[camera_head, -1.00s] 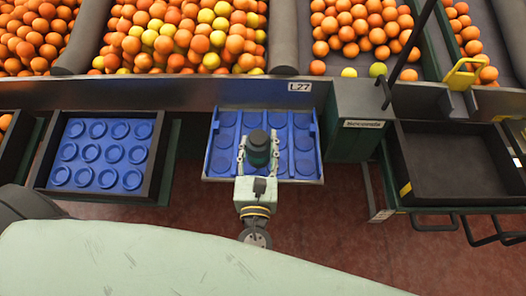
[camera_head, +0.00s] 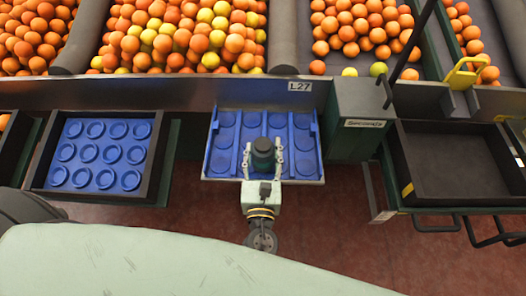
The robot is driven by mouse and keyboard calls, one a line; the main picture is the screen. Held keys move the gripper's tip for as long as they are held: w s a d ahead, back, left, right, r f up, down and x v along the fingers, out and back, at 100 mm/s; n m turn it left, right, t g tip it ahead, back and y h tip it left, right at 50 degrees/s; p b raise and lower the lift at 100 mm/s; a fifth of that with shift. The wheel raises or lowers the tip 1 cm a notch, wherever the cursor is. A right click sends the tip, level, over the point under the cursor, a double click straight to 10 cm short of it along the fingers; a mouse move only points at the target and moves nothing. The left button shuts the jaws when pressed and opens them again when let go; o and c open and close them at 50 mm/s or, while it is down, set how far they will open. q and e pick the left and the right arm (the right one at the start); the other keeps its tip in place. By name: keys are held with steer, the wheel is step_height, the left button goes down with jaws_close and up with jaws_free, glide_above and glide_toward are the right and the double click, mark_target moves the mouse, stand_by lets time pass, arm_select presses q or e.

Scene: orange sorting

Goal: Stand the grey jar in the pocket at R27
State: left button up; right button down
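A dark green-grey jar (camera_head: 263,150) stands upright between the two fingers of my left gripper (camera_head: 263,158) and seems to be held. It appears over the lower middle of a blue tray (camera_head: 224,166) with round pockets, and hides some of them. I cannot tell its height above the tray. The plate (camera_head: 299,86) above this tray reads L27. I see no R27 label. My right gripper is not in view.
A black crate (camera_head: 160,165) with a blue pocketed insert stands at the left. A green box (camera_head: 362,123) labelled Seconds and an empty black crate (camera_head: 450,165) stand at the right. Oranges (camera_head: 185,35) fill the lanes behind.

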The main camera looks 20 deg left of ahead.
arm_select(q)
steer(key=shift+o, duration=1.4)
steer(key=shift+r, duration=0.3)
steer(key=v, duration=1.2)
steer(key=shift+f, duration=0.15)
